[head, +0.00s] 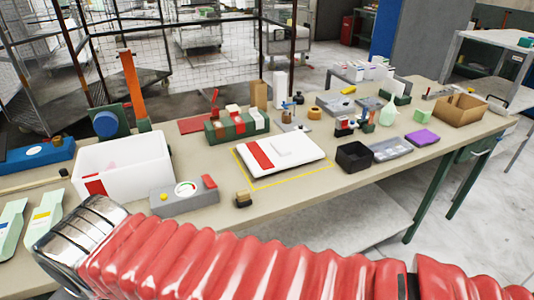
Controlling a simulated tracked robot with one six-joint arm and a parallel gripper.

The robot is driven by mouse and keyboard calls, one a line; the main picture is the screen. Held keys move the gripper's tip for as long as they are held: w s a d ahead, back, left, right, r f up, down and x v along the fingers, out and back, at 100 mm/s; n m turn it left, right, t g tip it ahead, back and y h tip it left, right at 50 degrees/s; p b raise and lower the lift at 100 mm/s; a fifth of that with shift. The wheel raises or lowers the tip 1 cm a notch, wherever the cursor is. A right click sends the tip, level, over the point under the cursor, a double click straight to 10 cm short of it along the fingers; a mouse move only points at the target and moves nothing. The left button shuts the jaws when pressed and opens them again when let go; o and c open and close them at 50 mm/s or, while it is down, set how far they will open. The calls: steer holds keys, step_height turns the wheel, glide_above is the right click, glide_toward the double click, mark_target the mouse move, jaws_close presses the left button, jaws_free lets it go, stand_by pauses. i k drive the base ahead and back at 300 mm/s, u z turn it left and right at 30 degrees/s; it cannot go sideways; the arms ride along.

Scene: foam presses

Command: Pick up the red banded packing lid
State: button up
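The red banded packing lid (311,149) is a flat white slab with a red band across its left part and a small raised white block on top. It lies flat on the beige workbench (330,190), inside a yellow outlined rectangle. Nothing of mine touches it. My arm, in a red ribbed sleeve with a metal joint at its left end, crosses the foreground below the bench. My gripper's fingers do not show.
A white bin with a red patch (130,165) and a grey gauge box (184,196) stand left of the lid. A black open box (354,157) is close on its right. A green case (237,126) stands behind. Bare bench lies in front of the lid.

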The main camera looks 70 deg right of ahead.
mark_target(276, 154)
steer(key=u, duration=0.1)
steer(key=k, duration=1.7)
steer(key=z, duration=0.55)
steer(key=i, duration=1.2)
steer(key=z, duration=0.1)
